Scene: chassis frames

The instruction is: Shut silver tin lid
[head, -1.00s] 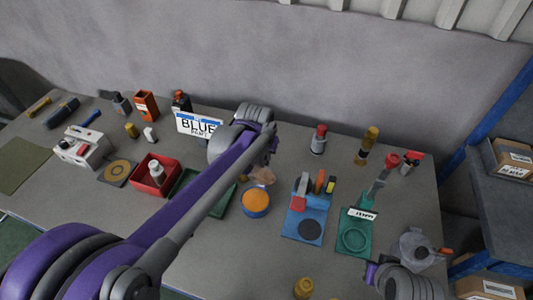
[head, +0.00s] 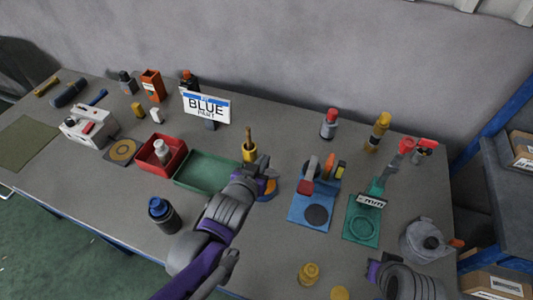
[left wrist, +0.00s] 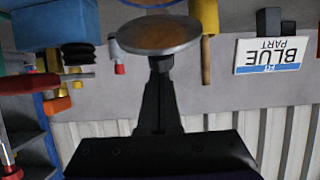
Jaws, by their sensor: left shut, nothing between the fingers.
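A round tin with an orange inside (head: 277,187) stands mid-table in the head view, mostly hidden behind my left gripper (head: 262,172). In the left wrist view, a round disc with a silver rim and a brownish face (left wrist: 158,35), which looks like the tin lid, shows close and tilted. My left gripper also shows there (left wrist: 160,66); it is shut and empty, its tip at or very near the disc's edge. I cannot tell whether they touch. My right gripper (head: 378,268) is at the lower right; its fingers are not clear.
A yellow pot with a handle (head: 249,152) stands just behind. A green tray (head: 207,172) and a red bin (head: 162,155) lie left, a blue board (head: 312,207) right. A dark bottle (head: 164,216) stands in front. A "BLUE PART" sign (head: 206,105) stands behind.

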